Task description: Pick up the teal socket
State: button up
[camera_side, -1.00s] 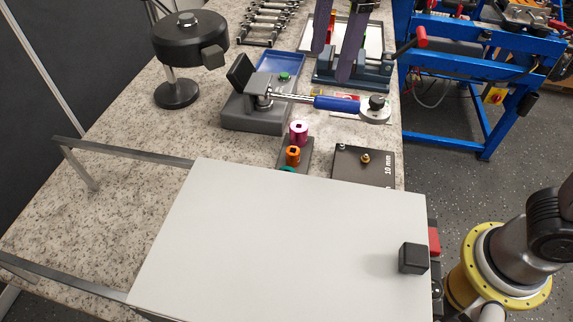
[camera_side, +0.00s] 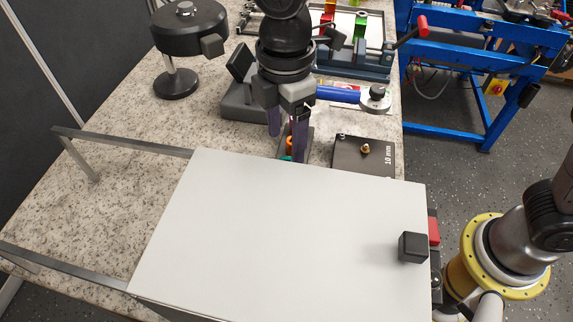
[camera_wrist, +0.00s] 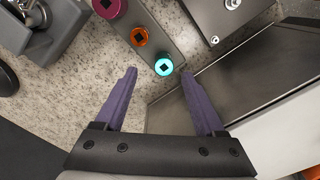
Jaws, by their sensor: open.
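The teal socket (camera_wrist: 164,67) shows in the wrist view as a bright ring with a dark square hole. It is the end socket of a row on a dark grey rail, beside the orange socket (camera_wrist: 139,36) and the purple socket (camera_wrist: 108,7). In the side view only a sliver of the teal socket (camera_side: 287,158) shows behind the white panel's edge. My gripper (camera_wrist: 157,72) is open and empty, its two purple fingers apart. In the wrist view the teal socket lies between the fingertips, near the right one. Whether the fingers reach down to its height I cannot tell.
A large white panel (camera_side: 290,235) stands close in front of the sockets. A dark plate marked 10 mm (camera_side: 350,157) is to their right. A grey holder (camera_side: 243,100) and a blue-handled torque wrench (camera_side: 338,94) lie behind. Bare speckled bench (camera_side: 150,120) is to the left.

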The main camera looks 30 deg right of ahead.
jog(key=f, duration=0.5)
jog(key=shift+s+a, duration=0.1)
jog(key=shift+s, duration=0.25)
jog(key=shift+c, duration=0.2)
grip_shut()
